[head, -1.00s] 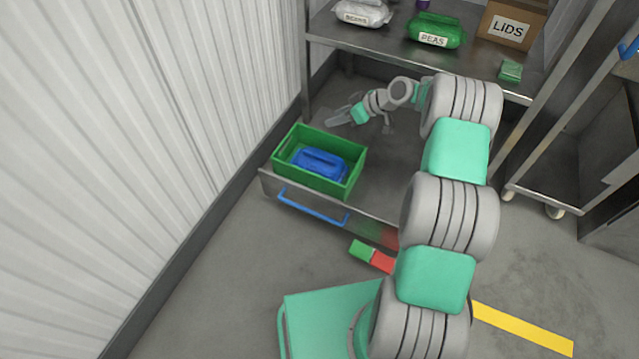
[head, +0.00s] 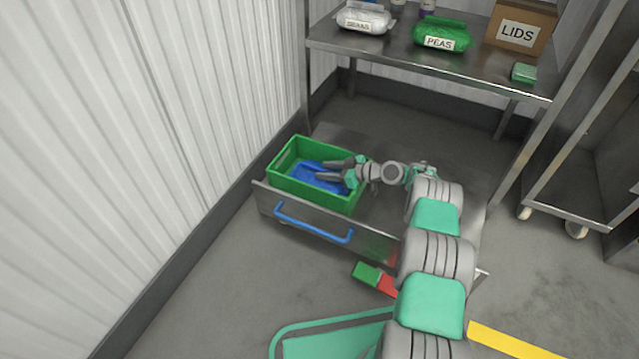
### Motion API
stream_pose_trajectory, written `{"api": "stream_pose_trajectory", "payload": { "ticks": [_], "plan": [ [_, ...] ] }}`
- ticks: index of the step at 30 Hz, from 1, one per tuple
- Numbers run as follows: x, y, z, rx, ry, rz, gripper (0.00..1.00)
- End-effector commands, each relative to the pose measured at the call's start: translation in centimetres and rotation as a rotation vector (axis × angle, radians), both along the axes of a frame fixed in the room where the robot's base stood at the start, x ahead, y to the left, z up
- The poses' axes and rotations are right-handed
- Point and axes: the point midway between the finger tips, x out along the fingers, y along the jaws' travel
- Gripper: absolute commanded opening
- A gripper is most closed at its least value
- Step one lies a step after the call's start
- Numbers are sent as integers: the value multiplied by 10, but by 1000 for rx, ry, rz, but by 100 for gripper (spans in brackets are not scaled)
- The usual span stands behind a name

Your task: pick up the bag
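A blue bag (head: 311,174) lies inside a green crate (head: 290,191) in the open drawer. My gripper (head: 320,170) is over the crate with its two fingers spread apart, pointing left above the bag. The fingers and wrist hide part of the bag. I cannot tell whether the fingertips touch it. A white bag with a label (head: 364,19) and a green bag labelled PEAS (head: 441,36) lie on the metal table above.
The drawer (head: 325,236) has a blue handle (head: 312,222) and stands open by the corrugated wall. The metal table (head: 400,49) also holds a LIDS box (head: 518,27) and a small green packet (head: 523,73). A wheeled rack (head: 588,140) stands at right. A green and red block (head: 367,273) lies before the drawer.

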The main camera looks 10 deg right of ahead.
Motion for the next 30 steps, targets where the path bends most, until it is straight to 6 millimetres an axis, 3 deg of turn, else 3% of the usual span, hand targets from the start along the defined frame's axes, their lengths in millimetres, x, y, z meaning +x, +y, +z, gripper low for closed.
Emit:
{"api": "stream_pose_trajectory", "payload": {
  "ticks": [4, 18, 30],
  "plan": [
    [0, 0, 2, 0, 0, 0, 38],
    [0, -1, 1, 0, 0, 0, 0],
    [0, 0, 1, 0, 0, 0, 0]
  ]
}}
